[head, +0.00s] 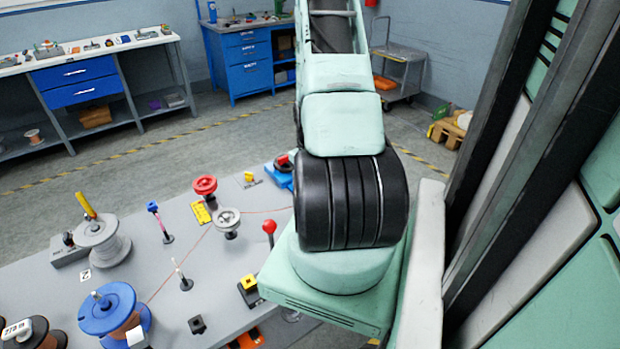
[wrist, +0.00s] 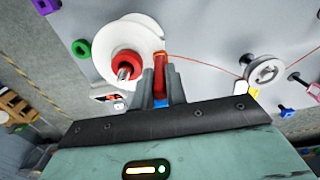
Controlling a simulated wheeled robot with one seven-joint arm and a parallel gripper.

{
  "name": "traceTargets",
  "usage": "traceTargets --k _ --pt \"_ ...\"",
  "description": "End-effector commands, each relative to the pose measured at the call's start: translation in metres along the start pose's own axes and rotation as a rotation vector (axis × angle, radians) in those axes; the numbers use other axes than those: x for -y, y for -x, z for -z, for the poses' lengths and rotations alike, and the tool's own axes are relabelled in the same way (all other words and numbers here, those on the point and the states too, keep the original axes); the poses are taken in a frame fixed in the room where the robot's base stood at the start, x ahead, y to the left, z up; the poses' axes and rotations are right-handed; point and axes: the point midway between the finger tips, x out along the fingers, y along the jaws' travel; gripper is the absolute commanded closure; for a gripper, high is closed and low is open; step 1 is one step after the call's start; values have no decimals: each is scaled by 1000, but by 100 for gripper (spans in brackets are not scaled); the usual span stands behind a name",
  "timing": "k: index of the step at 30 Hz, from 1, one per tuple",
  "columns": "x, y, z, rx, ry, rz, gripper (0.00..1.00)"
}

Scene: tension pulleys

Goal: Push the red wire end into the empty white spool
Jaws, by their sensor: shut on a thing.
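In the wrist view, my gripper (wrist: 161,72) is shut on the red wire end (wrist: 160,68), a red piece with a blue bit low between the fingers. A thin orange-red wire (wrist: 205,64) runs from it to the right, to a grey pulley (wrist: 263,72). The white spool (wrist: 111,50) with a red hub and a metal shaft end stands just left of the fingers, with no wire seen on it. I cannot tell whether the wire end touches the spool. In the head view my arm hides the gripper, wire end and white spool; the wire (head: 262,211) passes behind the arm.
In the head view, the grey table carries a blue spool (head: 95,322) of copper wire, a grey spool (head: 97,232), a red pulley (head: 205,186), a grey pulley (head: 228,220) and a red-knobbed lever (head: 269,227). Upright posts stand between them. Workbenches stand behind.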

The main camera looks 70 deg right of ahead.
Motion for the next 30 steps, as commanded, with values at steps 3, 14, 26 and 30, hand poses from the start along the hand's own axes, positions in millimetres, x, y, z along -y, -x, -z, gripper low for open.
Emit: traceTargets --k 3,14,26,30 --pt "0 0 0 0 0 0 100" --pt "0 0 0 0 0 0 61" --pt "0 0 0 0 0 0 61" --pt "0 0 0 0 0 0 47"
